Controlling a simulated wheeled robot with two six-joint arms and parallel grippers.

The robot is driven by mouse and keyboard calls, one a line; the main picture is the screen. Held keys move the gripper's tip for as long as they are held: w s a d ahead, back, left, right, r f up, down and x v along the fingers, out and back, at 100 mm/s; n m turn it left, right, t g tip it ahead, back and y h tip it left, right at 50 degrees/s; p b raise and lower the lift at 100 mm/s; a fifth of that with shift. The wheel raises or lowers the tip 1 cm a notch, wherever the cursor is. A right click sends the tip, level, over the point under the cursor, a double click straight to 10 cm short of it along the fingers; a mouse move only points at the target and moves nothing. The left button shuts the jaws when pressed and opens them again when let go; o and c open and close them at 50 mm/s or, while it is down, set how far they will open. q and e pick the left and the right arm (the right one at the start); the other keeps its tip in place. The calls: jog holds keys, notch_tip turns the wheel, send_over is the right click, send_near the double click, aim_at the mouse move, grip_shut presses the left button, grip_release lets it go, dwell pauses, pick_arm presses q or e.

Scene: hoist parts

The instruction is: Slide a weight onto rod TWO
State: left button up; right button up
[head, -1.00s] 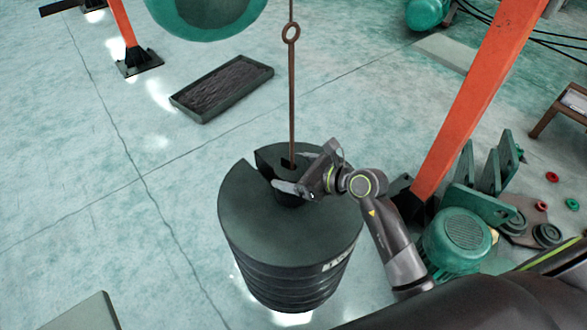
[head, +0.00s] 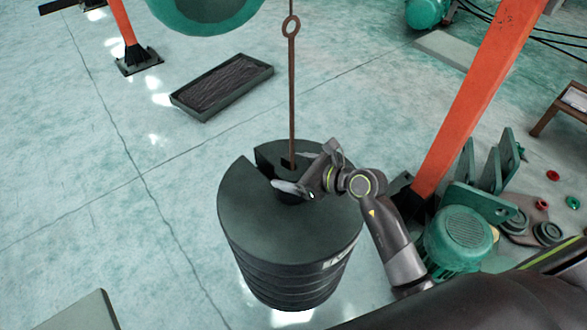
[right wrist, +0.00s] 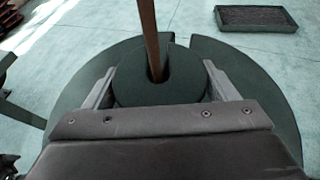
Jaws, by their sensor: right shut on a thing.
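A thin brown rod (head: 292,100) with a ring partway up hangs over a stack of large dark slotted weights (head: 255,215). No number is readable on the rod. My right gripper (head: 310,172) is over the top of the stack, beside the rod. It is shut on a small dark round slotted weight (right wrist: 160,92), which sits between the two fingers in the right wrist view. The rod (right wrist: 151,35) runs down into this small weight's slot. In the head view the gripper mostly hides the small weight; whether it touches the stack is unclear. My left gripper is not in view.
An orange post (head: 470,110) stands right of the stack, with a green motor (head: 458,238) and green brackets at its foot. A dark shallow tray (head: 222,87) lies on the floor behind. A green rounded body (head: 205,12) is at the top.

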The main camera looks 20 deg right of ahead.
jog(key=shift+r, duration=0.2)
jog(key=o, duration=1.9)
jog(key=shift+a, duration=0.1)
jog(key=shift+o, duration=0.5)
jog(key=shift+s+f, duration=0.15)
jog(key=shift+f, duration=0.25)
jog(key=shift+f+p+v, duration=0.15)
jog(key=shift+v, duration=0.6)
jog(key=shift+f+p+v, duration=0.15)
jog(key=shift+v, duration=0.6)
jog(key=shift+s+d+r+p, duration=0.2)
jog(key=shift+s+d, duration=1.1)
jog(key=shift+s, duration=0.25)
jog(key=shift+s+d+r+p, duration=0.15)
jog(key=shift+s+d, duration=1.15)
jog(key=shift+s, duration=0.35)
